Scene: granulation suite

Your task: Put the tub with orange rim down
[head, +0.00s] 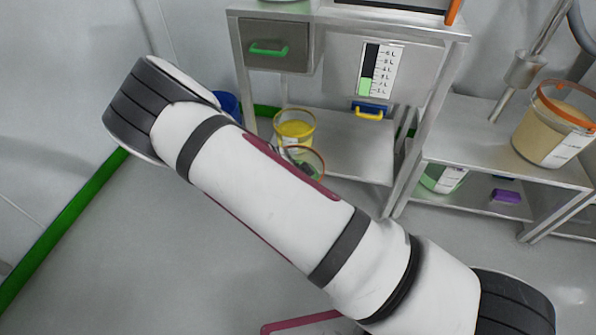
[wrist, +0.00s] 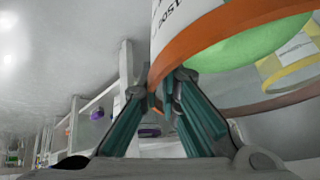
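The tub with orange rim (wrist: 215,38) fills the upper right of the wrist view. It has a white printed label and green contents. My gripper (wrist: 160,88) has its fingertips close together at the rim and appears shut on it. In the head view a clear tub with an orange-brown rim (head: 317,157), apparently the same one, shows partly behind my arm, in front of the lower shelf. My arm hides the rest of it and my gripper there. I cannot tell whether its base touches anything.
A yellow-rimmed tub (head: 296,127) stands on the lower shelf (head: 352,155), close behind the tub. A blue-and-yellow item (head: 370,111) is farther back. At right, an orange-rimmed beige tub (head: 553,133) stands on a bench, with a green tub (head: 441,178) and purple block (head: 506,195) below.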

